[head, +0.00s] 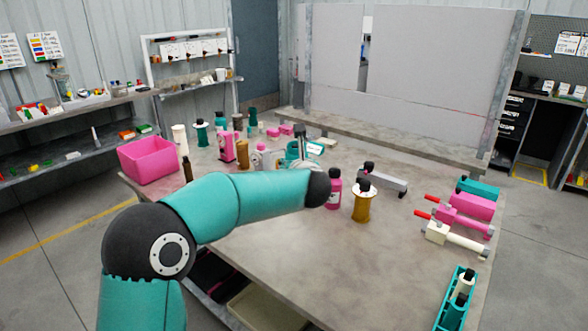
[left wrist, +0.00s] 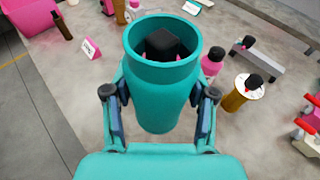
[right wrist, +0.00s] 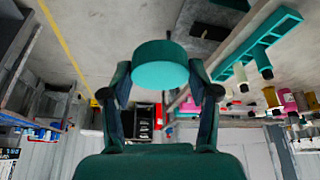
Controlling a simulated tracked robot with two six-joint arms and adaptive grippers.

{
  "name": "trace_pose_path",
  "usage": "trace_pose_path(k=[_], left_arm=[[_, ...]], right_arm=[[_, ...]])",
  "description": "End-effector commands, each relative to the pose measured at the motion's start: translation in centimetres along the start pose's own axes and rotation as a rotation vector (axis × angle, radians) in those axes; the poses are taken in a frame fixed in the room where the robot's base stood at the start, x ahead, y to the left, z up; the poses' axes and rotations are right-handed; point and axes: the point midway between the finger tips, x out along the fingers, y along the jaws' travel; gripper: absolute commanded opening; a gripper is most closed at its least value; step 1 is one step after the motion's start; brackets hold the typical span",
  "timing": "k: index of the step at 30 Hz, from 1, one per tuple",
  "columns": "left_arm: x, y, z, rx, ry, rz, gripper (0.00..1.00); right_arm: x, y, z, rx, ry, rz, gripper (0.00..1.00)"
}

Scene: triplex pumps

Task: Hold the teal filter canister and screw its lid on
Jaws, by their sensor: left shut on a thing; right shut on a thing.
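The teal filter canister (left wrist: 160,105) stands mouth-up in the left wrist view, with a dark block-shaped piece (left wrist: 163,44) inside its open mouth. My left gripper (left wrist: 160,96) is shut on its sides, one finger on each. In the head view my left arm hides most of that area. The round teal lid (right wrist: 160,66) is in the right wrist view, apart from the canister. My right gripper (right wrist: 160,78) is shut on its edge and holds it in the air. My right gripper is out of the head view.
The grey table (head: 300,250) carries a pink bottle (head: 334,190), a gold spool (head: 361,203), a grey bar (head: 385,180) and a pink bin (head: 149,158). Several pump parts (head: 460,220) lie at the right, with a teal rack (head: 455,305) nearer. The middle front of the table is clear.

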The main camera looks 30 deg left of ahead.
Motion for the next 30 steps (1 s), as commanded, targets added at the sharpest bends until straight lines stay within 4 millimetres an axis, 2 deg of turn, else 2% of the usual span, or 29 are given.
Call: trace_pose_path(k=[5, 6, 16, 26, 30], left_arm=[[0.0, 0.0, 0.1, -0.001, -0.002, 0.000, 0.16], [0.0, 0.0, 0.1, -0.001, -0.002, 0.000, 0.55], [0.0, 0.0, 0.0, -0.001, -0.002, 0.000, 0.00], [-0.1, 0.0, 0.2, -0.001, -0.002, 0.000, 0.00], [-0.5, -0.2, 1.0, 0.000, -0.002, -0.004, 0.00]], right_arm=[[0.0, 0.0, 0.0, 0.000, 0.000, 0.000, 0.37], [0.0, 0.0, 0.0, 0.000, 0.000, 0.000, 0.37], [0.0, 0.0, 0.0, 0.000, 0.000, 0.000, 0.37], [-0.1, -0.1, -0.1, -0.002, 0.000, -0.001, 0.37], [0.2, -1.3, -0.7, -0.029, -0.003, -0.013, 0.37]])
